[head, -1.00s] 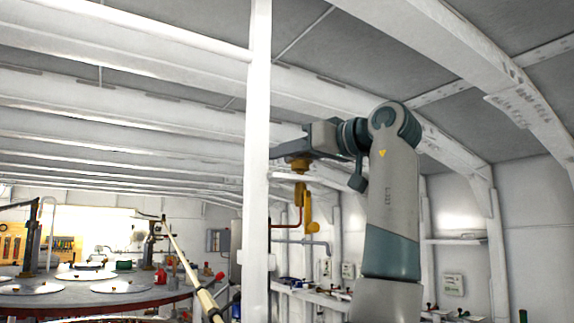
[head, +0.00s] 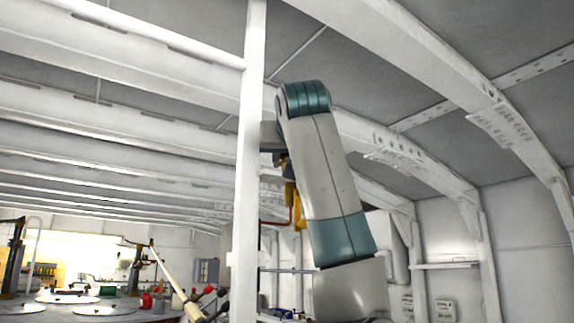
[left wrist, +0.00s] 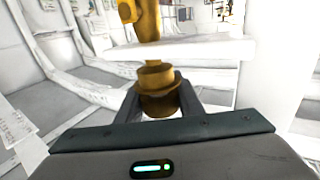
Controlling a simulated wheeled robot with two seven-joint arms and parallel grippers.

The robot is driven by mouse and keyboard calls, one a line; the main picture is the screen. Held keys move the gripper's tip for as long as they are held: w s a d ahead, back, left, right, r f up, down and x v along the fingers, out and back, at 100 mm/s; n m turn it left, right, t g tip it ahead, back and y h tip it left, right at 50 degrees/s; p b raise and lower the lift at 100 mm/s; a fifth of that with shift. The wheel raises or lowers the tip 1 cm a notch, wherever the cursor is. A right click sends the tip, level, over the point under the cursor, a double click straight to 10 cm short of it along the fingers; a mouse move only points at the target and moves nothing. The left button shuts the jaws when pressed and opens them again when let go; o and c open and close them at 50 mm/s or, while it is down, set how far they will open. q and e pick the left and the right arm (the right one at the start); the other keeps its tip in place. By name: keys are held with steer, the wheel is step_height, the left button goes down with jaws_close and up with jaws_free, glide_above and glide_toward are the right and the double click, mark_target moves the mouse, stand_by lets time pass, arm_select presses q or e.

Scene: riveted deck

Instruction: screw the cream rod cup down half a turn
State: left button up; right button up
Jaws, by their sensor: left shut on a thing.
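A brass-coloured, flanged cup (left wrist: 158,90) sits between the two dark fingers of my left gripper (left wrist: 159,98) in the left wrist view. The gripper is shut on it. A pale bar (left wrist: 185,50) crosses just beyond the cup, and a yellow fitting (left wrist: 148,18) stands behind the bar. In the head view the yellow fitting (head: 290,203) shows beside my arm, which hides the fingers and cup. No cream colour shows on the cup itself. My right gripper is not in view.
A white post (head: 246,170) stands close beside my arm. White ceiling beams run overhead. A tilted cream rod (head: 170,278) rises at lower left, near a round table (head: 60,298) with several plates. A grey-white box (head: 379,238) is behind my arm.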

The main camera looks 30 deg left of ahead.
arm_select(q)
steer(key=shift+r, duration=0.1)
stand_by(0.3)
steer(key=o, duration=0.8)
steer(key=shift+c, duration=0.2)
steer(key=o, duration=0.3)
steer(key=shift+w+a, duration=0.15)
steer(key=shift+w, duration=0.05)
steer(key=shift+s, duration=0.1)
